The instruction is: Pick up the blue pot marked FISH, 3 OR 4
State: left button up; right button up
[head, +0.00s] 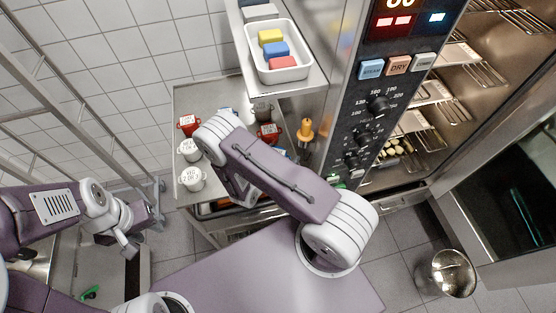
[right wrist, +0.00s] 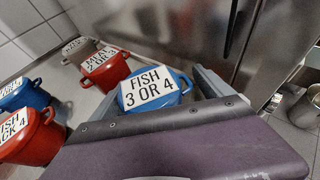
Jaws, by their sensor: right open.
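The blue pot marked FISH, 3 OR 4 (right wrist: 153,88) stands in the middle of the right wrist view, its white label facing up. In the head view my right arm hides most of it. I cannot tell whether the finger touches the pot.
Close to the blue pot stand a red pot (right wrist: 104,69), a grey pot (right wrist: 80,48), another blue pot (right wrist: 22,96) and a red pot (right wrist: 32,138). White pots (head: 192,180) stand on the shelf's left. A yellow-orange tool (head: 305,130) stands right, beside the oven panel (head: 372,110).

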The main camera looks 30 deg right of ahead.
aim_at(279, 151)
jog(key=shift+w+a, duration=0.1)
jog(key=shift+a, duration=0.05)
jog(key=c, duration=1.8)
jog(key=shift+r, duration=0.1)
jog(key=r, duration=0.3)
jog(key=r+b, duration=0.1)
jog(key=r, duration=0.7)
jog(key=shift+w+a+r+b, duration=0.1)
jog(key=shift+a+r+b, duration=0.05)
jog(key=shift+a+b, duration=0.25)
jog(key=w+a+b, duration=0.1)
jog(key=a, duration=0.5)
jog(key=w+a+b, duration=0.2)
jog(key=a, duration=0.4)
jog(key=w+a+b, duration=0.1)
jog(key=a, duration=0.5)
jog(key=shift+w, duration=0.15)
jog(key=shift+w+a, duration=0.1)
jog(key=shift+a, duration=0.2)
